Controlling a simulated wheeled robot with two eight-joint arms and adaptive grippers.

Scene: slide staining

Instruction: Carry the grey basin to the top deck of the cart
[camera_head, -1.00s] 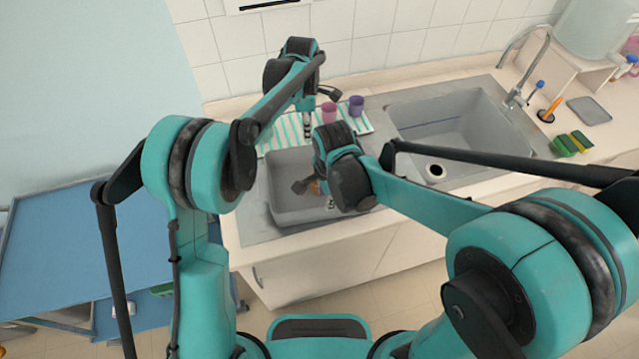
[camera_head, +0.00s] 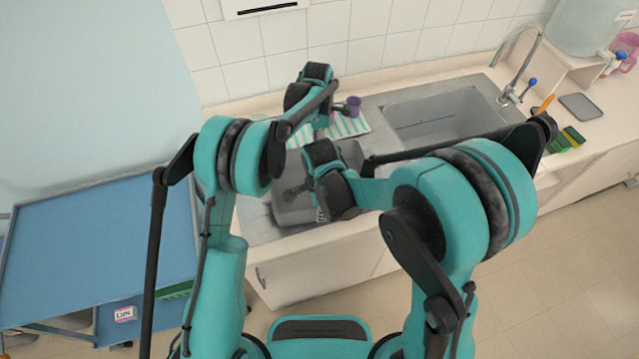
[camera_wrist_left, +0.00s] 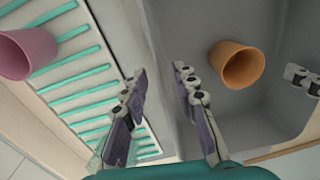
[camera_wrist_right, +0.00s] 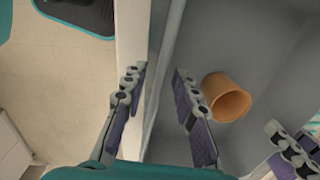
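The grey basin (camera_head: 292,207) sits at the left end of the counter, partly hidden by my arms. It fills the right side of both wrist views and holds an orange cup (camera_wrist_left: 237,64). My left gripper (camera_wrist_left: 160,84) is at its back wall, beside the striped mat, with one finger on each side of the wall. My right gripper (camera_wrist_right: 157,76) straddles the front wall in the same way. Gaps show between the fingers of both, so they look open; contact with the wall is unclear. The blue top deck of the cart (camera_head: 90,245) is clear, at the left.
A striped mat (camera_head: 352,124) behind the basin carries a purple cup (camera_head: 353,105) and a pink cup (camera_wrist_left: 28,52). The sink (camera_head: 455,118) and tap (camera_head: 515,72) are to the right. A labelled box (camera_head: 125,314) is on the cart's lower level. Open floor lies at the right.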

